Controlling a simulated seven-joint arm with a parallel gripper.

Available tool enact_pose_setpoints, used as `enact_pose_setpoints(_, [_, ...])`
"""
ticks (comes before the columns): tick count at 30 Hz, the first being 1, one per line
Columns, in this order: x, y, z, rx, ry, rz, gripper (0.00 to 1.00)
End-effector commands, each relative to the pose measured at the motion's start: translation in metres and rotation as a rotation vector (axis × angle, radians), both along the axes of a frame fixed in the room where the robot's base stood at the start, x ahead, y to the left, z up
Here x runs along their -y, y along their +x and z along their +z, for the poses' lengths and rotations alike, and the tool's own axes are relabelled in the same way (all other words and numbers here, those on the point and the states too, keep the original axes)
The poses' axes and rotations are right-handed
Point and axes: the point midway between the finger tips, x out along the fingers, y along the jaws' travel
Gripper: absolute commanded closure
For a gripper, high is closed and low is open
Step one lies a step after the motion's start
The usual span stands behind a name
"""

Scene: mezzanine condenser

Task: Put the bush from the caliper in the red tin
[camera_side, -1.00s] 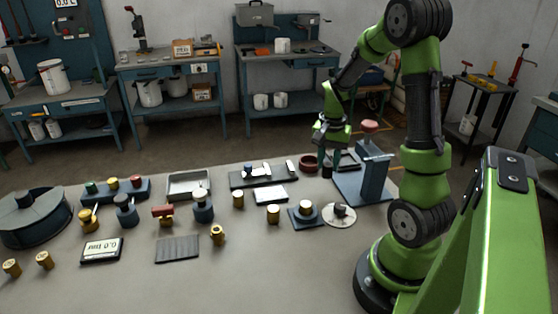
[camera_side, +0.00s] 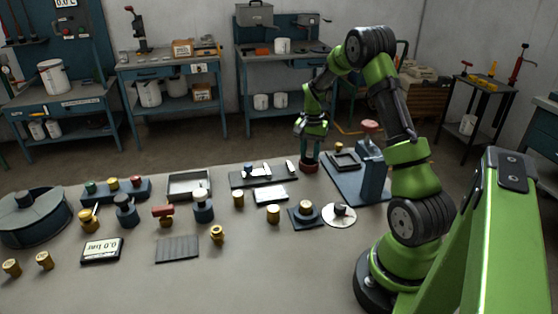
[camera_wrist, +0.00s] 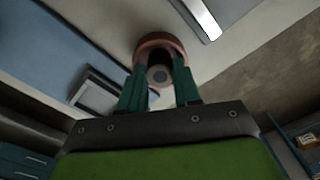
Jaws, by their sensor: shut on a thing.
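The red tin (camera_side: 309,168), a low round reddish-brown cup, stands at the table's far edge. In the wrist view its rim (camera_wrist: 150,40) shows just beyond my fingertips. My gripper (camera_side: 309,153) points down directly over the tin. In the wrist view my gripper (camera_wrist: 159,78) has its green fingers shut on the bush (camera_wrist: 158,74), a small dark cylinder with a grey round end. The bush lines up with the tin's dark mouth; I cannot tell whether it is below the rim. The caliper (camera_side: 264,176), a dark bar with bright metal parts, lies left of the tin.
A blue press (camera_side: 370,170) with a red knob stands right of the tin, with a dark square frame (camera_side: 345,161) on its base. A white-faced plate (camera_side: 270,194), brass pieces and a grey tray (camera_side: 188,184) lie further left.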

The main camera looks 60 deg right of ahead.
Motion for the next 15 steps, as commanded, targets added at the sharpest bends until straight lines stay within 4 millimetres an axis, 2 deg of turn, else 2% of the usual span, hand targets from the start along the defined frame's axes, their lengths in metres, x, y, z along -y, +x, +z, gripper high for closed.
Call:
enact_pose_setpoints(9, [0.0001, 0.0001, -0.0027, 0.0, -0.001, 0.001, 1.0])
enact_pose_setpoints(10, [0.0001, 0.0001, -0.0027, 0.0, -0.001, 0.001, 0.64])
enact_pose_setpoints(15, [0.0, 0.0001, -0.0024, 0.0, -0.001, 0.001, 0.42])
